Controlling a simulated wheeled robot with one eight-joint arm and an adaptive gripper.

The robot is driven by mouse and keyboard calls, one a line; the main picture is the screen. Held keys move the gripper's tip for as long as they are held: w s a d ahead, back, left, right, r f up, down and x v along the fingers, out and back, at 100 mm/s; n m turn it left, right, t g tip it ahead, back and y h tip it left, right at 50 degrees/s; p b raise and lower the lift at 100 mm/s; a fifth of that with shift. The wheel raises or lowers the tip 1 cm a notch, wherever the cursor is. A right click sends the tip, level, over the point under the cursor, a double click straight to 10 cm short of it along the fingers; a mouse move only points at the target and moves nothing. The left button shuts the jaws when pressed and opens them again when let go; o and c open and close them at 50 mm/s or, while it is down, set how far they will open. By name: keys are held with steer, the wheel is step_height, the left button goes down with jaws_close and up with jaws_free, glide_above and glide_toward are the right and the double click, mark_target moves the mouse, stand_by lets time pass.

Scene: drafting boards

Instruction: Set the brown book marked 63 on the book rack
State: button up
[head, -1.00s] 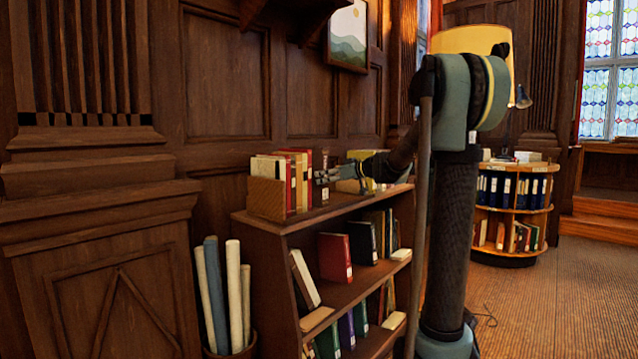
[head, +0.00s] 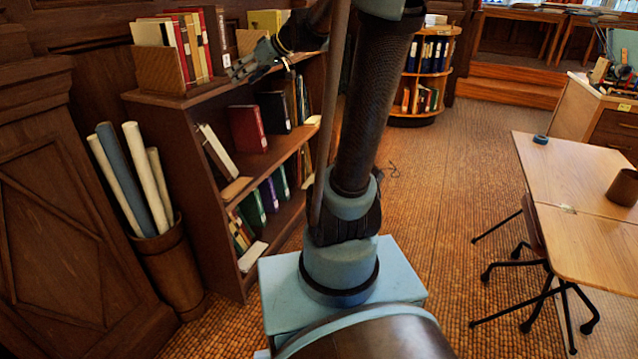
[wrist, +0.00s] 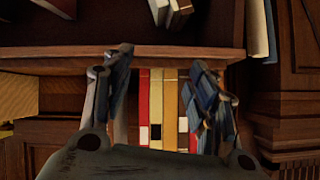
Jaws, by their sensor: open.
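A brown book (head: 222,38) with a small pale label stands upright on top of the bookcase, at the right of a row of books; its number is too small to read. A wooden book rack (head: 158,72) holds cream, red and yellow books at the left of the same top. My gripper (head: 240,66) is open and empty beside the bookcase top, close in front of the brown book. In the wrist view my gripper (wrist: 156,68) has its fingers apart, with red, yellow and brown spines showing beyond the gap. I cannot tell whether the fingers touch any book.
The bookcase (head: 160,103) holds more books on its lower shelves. Rolled sheets (head: 130,180) stand in a bin at its left. A wooden table (head: 555,185) and a wheeled chair (head: 530,245) are at the right.

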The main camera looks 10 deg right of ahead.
steer(key=s+d+f+m+g+h, duration=0.1)
steer(key=s+d+f+m+h, duration=0.1)
steer(key=s+d+f, duration=0.3)
steer(key=s+d+f+m+g+h, duration=0.1)
steer(key=s+d+f+m+h, duration=0.2)
steer(key=s+d+f, duration=0.3)
steer(key=s+d+f+m+g+h, duration=0.2)
steer(key=s+d+f, duration=0.3)
steer(key=s+f, duration=0.8)
steer(key=s+m+h, duration=0.1)
steer(key=s, duration=0.5)
steer(key=shift+s+d+f+h, duration=0.15)
steer(key=shift+s+d+h, duration=0.05)
steer(key=shift+h, duration=0.2)
